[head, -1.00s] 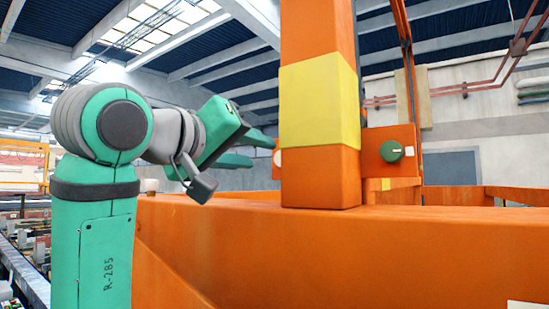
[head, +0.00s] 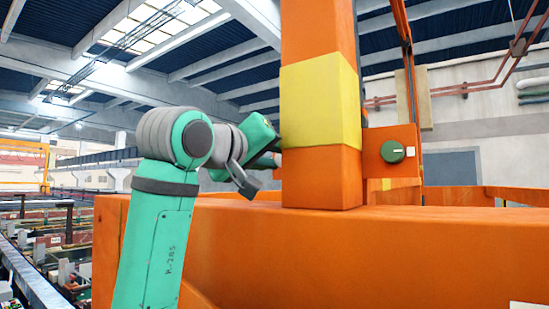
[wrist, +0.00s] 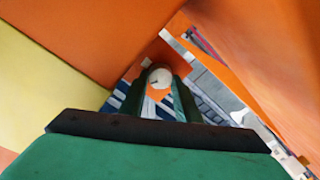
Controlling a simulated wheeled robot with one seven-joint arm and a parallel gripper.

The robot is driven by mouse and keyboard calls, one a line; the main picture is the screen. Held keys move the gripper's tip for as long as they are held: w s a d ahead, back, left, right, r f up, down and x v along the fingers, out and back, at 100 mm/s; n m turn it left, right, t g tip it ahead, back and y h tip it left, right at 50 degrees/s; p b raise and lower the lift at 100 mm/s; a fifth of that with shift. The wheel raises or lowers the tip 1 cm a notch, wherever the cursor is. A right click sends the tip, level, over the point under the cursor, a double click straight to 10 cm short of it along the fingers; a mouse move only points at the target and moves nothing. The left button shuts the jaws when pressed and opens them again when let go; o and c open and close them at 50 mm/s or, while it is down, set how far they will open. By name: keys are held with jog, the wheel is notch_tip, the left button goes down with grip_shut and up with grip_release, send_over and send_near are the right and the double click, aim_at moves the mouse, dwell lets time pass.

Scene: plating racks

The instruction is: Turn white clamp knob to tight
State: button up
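The white clamp knob (wrist: 159,78) shows in the wrist view as a round pale face with a short dark mark on its left part. It sits on an orange plate (wrist: 158,97). My gripper (wrist: 160,84) is open, its two dark green fingers on either side of the knob in this view. I cannot tell whether the fingers touch it or are still short of it. In the head view, my gripper (head: 268,160) reaches to the left edge of the orange post, and the white knob is mostly hidden there.
The orange post (head: 320,180) with a yellow band (head: 320,102) stands close beside my gripper. A green knob (head: 392,151) is on an orange plate right of the post.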

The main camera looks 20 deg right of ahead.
jog(key=shift+f, duration=0.1)
jog(key=shift+c, duration=1.4)
jog(key=shift+m, duration=0.3)
jog(key=m, duration=0.9)
jog(key=shift+h, duration=0.3)
jog(key=shift+m, duration=2.1)
jog(key=shift+h, duration=0.3)
jog(key=shift+s, duration=0.1)
jog(key=o, duration=0.8)
jog(key=shift+c, duration=0.2)
